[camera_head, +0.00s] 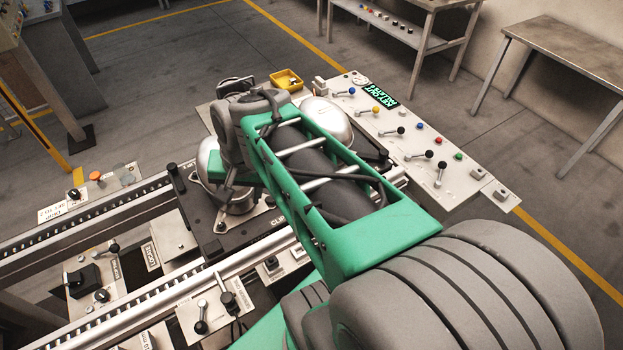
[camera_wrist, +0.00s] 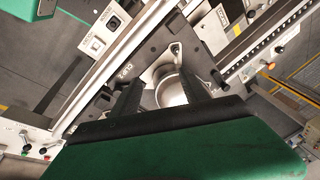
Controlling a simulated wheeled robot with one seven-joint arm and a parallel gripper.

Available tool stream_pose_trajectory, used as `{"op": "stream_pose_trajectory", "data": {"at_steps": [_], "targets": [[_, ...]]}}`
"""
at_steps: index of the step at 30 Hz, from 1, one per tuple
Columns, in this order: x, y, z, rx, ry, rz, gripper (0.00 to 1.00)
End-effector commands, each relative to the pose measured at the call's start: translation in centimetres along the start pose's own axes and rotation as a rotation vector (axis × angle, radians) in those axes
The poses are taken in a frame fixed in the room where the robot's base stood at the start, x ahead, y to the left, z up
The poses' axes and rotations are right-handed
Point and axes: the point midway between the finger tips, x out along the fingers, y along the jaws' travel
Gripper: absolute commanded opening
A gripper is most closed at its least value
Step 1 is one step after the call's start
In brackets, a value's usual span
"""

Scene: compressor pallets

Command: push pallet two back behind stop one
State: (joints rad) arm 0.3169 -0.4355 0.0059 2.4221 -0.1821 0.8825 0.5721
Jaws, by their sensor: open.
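A dark pallet (camera_head: 205,232) with a "CLIP" marking lies between the conveyor rails in the head view, carrying a silver compressor (camera_head: 238,203). A second silver dome (camera_head: 326,118) stands farther right, over another dark plate (camera_head: 376,158). I cannot read which pallet is two. My gripper (camera_wrist: 163,88) is open in the wrist view. Its two dark fingers point at the pallet (camera_wrist: 143,62), one on each side of a round metal part (camera_wrist: 172,91); contact cannot be told. I cannot identify stop one.
Rails (camera_head: 118,207) run along both sides of the pallets. A control panel (camera_head: 405,135) with coloured knobs and levers lies right of the line. A yellow bin (camera_head: 287,80) sits behind. Small lever plates (camera_head: 215,308) line the near rail. Open floor lies beyond.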

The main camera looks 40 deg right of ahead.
Motion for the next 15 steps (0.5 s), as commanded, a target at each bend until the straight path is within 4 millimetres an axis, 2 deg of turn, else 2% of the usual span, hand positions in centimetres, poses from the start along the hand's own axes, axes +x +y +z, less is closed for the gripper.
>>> {"op": "stream_pose_trajectory", "data": {"at_steps": [1,3,6,9,12,15], "targets": [[1.6,2.3,-1.6,0.238,-0.028,0.007,0.53],[3.1,5.1,-3.5,0.577,-0.063,0.004,0.53],[4.8,9.2,-5.6,1.043,-0.115,-0.006,0.53],[6.0,12.9,-6.9,1.425,-0.165,-0.019,0.53],[6.7,15.3,-7.5,1.675,-0.204,-0.029,0.53],[7.0,16.3,-7.7,1.792,-0.225,-0.034,0.53]]}}
